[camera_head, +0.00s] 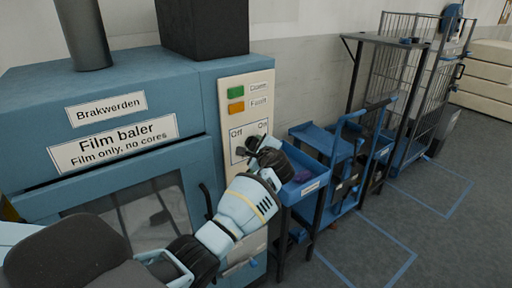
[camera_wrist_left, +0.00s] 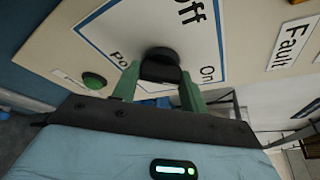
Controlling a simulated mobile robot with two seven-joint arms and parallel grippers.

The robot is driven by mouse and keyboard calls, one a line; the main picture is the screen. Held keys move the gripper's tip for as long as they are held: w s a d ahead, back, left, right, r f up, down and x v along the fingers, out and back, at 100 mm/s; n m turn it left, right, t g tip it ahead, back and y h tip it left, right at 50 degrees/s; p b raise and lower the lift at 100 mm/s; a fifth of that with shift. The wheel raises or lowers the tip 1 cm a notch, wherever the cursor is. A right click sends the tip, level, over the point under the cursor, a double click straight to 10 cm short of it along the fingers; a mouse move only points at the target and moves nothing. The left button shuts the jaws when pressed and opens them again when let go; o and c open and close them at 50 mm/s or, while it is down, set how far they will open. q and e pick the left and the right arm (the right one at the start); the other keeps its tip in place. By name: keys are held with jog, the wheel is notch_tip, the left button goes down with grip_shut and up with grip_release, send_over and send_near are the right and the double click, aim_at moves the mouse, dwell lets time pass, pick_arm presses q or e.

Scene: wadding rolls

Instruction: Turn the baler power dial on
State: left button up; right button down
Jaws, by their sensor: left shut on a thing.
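The baler power dial (camera_wrist_left: 160,57) is a black round knob on a white, blue-bordered plate marked Off and On, seen in the left wrist view. My left gripper (camera_wrist_left: 157,82) is shut on it, with one green finger on each side of the knob. In the head view the left gripper (camera_head: 262,152) is at the same plate (camera_head: 237,149) on the baler's cream control panel (camera_head: 229,118), and it hides the dial. Which label the dial points to cannot be told. My right gripper is not in view.
The blue film baler (camera_head: 185,83) fills the left. Above the plate are a green lamp (camera_head: 235,92) and an orange lamp (camera_head: 236,108); a green button (camera_wrist_left: 95,80) is near the plate. Blue carts (camera_head: 340,150) and a wire cage (camera_head: 390,75) stand right.

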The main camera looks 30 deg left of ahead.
pick_arm(q)
jog(key=shift+m, duration=0.5)
jog(key=o, duration=1)
jog(key=v, duration=0.8)
jog(key=shift+w+r, duration=0.15)
